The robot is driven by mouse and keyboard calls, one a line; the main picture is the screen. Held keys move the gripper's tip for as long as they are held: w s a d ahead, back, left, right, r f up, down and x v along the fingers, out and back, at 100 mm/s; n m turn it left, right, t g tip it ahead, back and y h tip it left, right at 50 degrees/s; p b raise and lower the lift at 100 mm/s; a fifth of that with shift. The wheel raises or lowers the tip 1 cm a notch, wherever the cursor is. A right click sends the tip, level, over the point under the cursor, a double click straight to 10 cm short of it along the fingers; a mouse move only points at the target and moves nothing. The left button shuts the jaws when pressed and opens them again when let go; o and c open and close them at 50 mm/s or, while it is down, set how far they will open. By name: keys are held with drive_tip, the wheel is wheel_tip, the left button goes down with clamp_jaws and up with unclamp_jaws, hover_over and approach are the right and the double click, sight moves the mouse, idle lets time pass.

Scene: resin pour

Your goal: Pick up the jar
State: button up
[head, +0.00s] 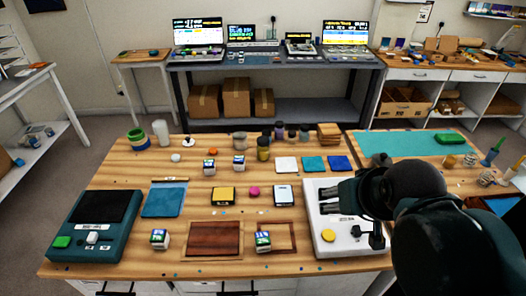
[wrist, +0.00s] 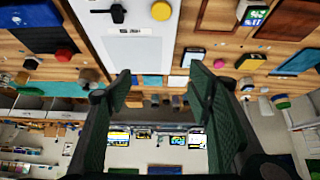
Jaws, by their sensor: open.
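The task's jar could be any of several small jars at the back middle of the table; I cannot tell which is meant. In the head view a dark jar with a yellowish band (head: 263,149) stands in front of small dark jars (head: 292,131), with a short jar (head: 240,139) to its left. My gripper (head: 326,197) is open and empty over the white panel (head: 345,232), to the right of and nearer than these jars. The wrist view is upside down; my open fingers (wrist: 160,85) frame small dark jars (wrist: 155,101) beyond them, apart from the fingertips.
White, teal (head: 313,163) and blue squares (head: 340,163) lie between my gripper and the jars. A stack of wooden pieces (head: 328,132) stands right of the jars. More containers (head: 449,161) stand on the right table. A dark green device (head: 93,227) sits front left.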

drive_tip(key=w+a+r+n+g+p, duration=0.1)
drive_tip(key=w+a+r+n+p, duration=0.15)
drive_tip(key=w+r, duration=0.3)
drive_tip(key=w+a+r+n+g+p, duration=0.1)
drive_tip(key=w+r+n, duration=0.35)
drive_tip(key=w, duration=0.25)
drive_tip(key=n+g+p, duration=0.5)
drive_tip(key=n+p, duration=0.4)
drive_tip(key=n, duration=0.4)
hover_over(263, 140)
wheel_tip(263, 140, down, 7)
drive_tip(key=shift+n, duration=0.3)
wheel_tip(263, 140, down, 15)
drive_tip(key=shift+w+r, duration=0.1)
drive_tip(key=shift+f, duration=1.3)
